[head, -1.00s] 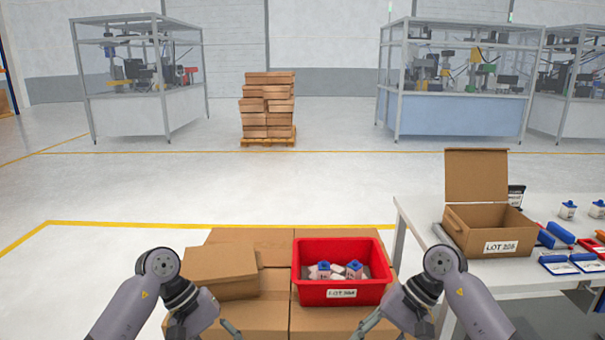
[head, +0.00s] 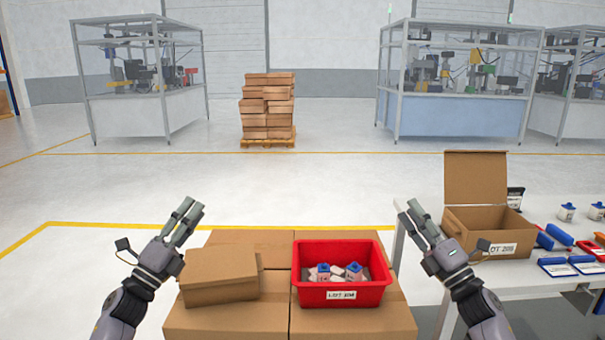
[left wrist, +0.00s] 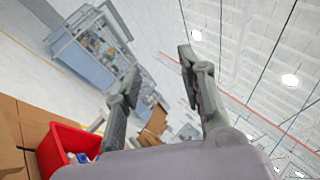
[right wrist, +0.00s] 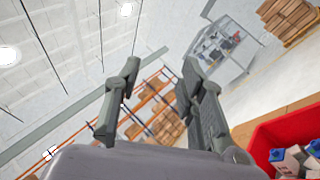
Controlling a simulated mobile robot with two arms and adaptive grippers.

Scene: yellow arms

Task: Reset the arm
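My left gripper (head: 184,217) is raised at the left, above and beside the small cardboard box, pointing up. In the left wrist view (left wrist: 158,70) its fingers are apart with nothing between them. My right gripper (head: 414,218) is raised to the right of the red bin, pointing up and to the left. In the right wrist view (right wrist: 158,72) its fingers are apart and empty. Both arms come up from the bottom edge, and neither gripper touches anything.
A red bin (head: 342,294) with several small blue-topped containers stands on cardboard boxes (head: 228,321). A smaller box (head: 221,275) sits left of it. At the right, an open carton (head: 472,233) stands on a white table (head: 420,207) near my right gripper.

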